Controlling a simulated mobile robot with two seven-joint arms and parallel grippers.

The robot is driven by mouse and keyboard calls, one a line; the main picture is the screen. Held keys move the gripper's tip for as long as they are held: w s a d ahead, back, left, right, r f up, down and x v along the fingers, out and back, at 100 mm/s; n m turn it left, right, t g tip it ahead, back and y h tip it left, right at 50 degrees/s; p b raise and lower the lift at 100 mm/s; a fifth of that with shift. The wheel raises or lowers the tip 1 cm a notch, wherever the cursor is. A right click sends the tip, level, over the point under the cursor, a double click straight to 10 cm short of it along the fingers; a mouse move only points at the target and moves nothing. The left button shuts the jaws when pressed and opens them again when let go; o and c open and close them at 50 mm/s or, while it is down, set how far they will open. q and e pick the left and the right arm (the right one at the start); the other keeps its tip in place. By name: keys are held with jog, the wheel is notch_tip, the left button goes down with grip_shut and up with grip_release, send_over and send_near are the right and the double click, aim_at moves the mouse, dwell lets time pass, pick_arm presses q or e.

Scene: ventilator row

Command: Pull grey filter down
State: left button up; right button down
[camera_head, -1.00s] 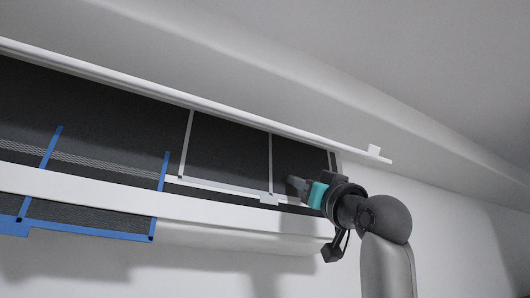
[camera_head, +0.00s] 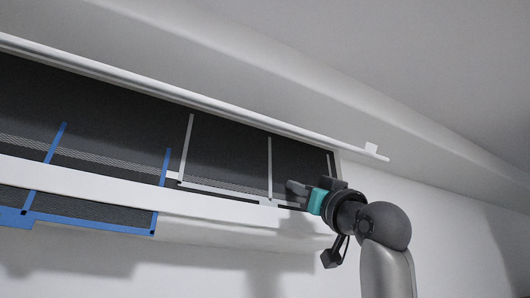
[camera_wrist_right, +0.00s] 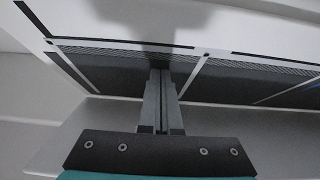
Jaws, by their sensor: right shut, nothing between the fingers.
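The grey filter (camera_head: 228,152) is a dark mesh panel with light grey edge strips, set in the slot of the ventilator unit in the head view. Its lower strip carries a small light tab (camera_head: 268,201) near the right corner. My right gripper (camera_head: 288,188) is at that lower right corner, its fingers pointing left. In the wrist view the right gripper (camera_wrist_right: 160,75) is shut with nothing between its fingers, and its tips overlap the dark mesh (camera_wrist_right: 120,72) near a light strip (camera_wrist_right: 195,76). I cannot tell whether they touch. My left gripper is not in view.
Blue-edged filters (camera_head: 105,165) sit to the left, their lower ends hanging below the white rail (camera_head: 110,195). A raised white flap (camera_head: 240,120) runs along the top of the slot. Open room lies below the unit, before the white wall (camera_head: 460,230).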

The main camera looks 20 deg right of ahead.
aim_at(290, 205)
jog(key=shift+w+f+b, duration=0.2)
jog(key=shift+f+b, duration=1.45)
jog(key=shift+f, duration=0.65)
jog(key=shift+s, duration=0.15)
jog(key=shift+s+b, duration=0.3)
jog(key=shift+s+r, duration=0.1)
jog(key=shift+s, duration=0.1)
jog(key=shift+r+p, duration=2.75)
jog(key=shift+r, duration=0.35)
jog(key=shift+w, duration=0.55)
jog(key=shift+f, duration=0.15)
